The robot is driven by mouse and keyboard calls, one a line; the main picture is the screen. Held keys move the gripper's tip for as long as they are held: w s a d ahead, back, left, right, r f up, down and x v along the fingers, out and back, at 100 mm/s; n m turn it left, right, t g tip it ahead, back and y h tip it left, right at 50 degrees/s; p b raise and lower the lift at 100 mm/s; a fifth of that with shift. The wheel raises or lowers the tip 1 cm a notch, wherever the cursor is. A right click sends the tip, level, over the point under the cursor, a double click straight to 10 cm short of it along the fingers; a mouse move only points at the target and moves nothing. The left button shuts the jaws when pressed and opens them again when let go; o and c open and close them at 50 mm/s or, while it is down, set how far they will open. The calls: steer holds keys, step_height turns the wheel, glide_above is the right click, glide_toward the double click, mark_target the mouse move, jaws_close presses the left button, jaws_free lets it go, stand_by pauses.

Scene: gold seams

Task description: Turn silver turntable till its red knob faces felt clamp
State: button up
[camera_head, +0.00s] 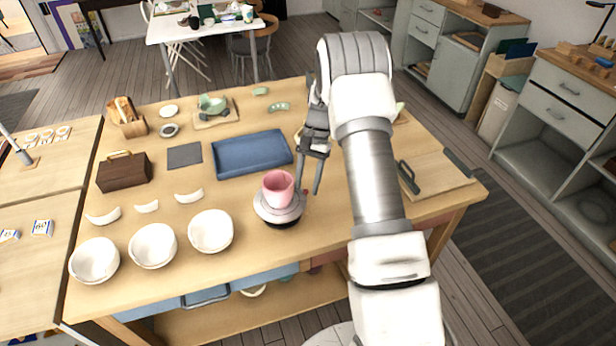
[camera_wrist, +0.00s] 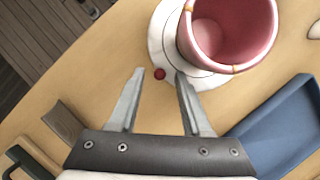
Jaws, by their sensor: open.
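The round silver turntable (camera_head: 279,219) stands near the front middle of the wooden table, with a pink cup (camera_head: 278,187) on it. Its pale top also shows in the wrist view (camera_wrist: 158,42), under the cup (camera_wrist: 232,40). The small red knob (camera_wrist: 160,73) is at the turntable's edge, facing my gripper; in the head view it is on the right side. My gripper (camera_head: 310,181) is open and points down just right of the turntable. In the wrist view the knob appears between my fingertips; contact cannot be told. A dark-handled clamp-like piece (camera_head: 409,177), possibly the felt clamp, lies at the right.
A blue tray (camera_head: 252,153) lies behind the turntable. White bowls (camera_head: 211,231) and curved shards (camera_head: 189,196) are at the left. A brown box (camera_head: 124,172) and dark mat (camera_head: 184,155) are farther left. Table between turntable and right-hand board (camera_head: 440,178) is partly hidden by my arm.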

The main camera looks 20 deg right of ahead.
steer(key=p+v, duration=0.1)
steer(key=v, duration=1.6)
steer(key=shift+r, duration=0.2)
steer(key=s+a+r+n+t+h, duration=0.2)
steer(key=s+a+r+n+t, duration=0.35)
steer(key=s+r, duration=0.9)
steer(key=s+a+n+t, duration=0.1)
steer(key=s+a, duration=0.2)
steer(key=s, duration=0.6)
steer(key=s+a+f+n+t+h, duration=0.1)
steer(key=s+a+n+t, duration=0.1)
steer(key=s, duration=0.6)
steer(key=shift+s+a, duration=0.4)
steer(key=shift+a, duration=0.4)
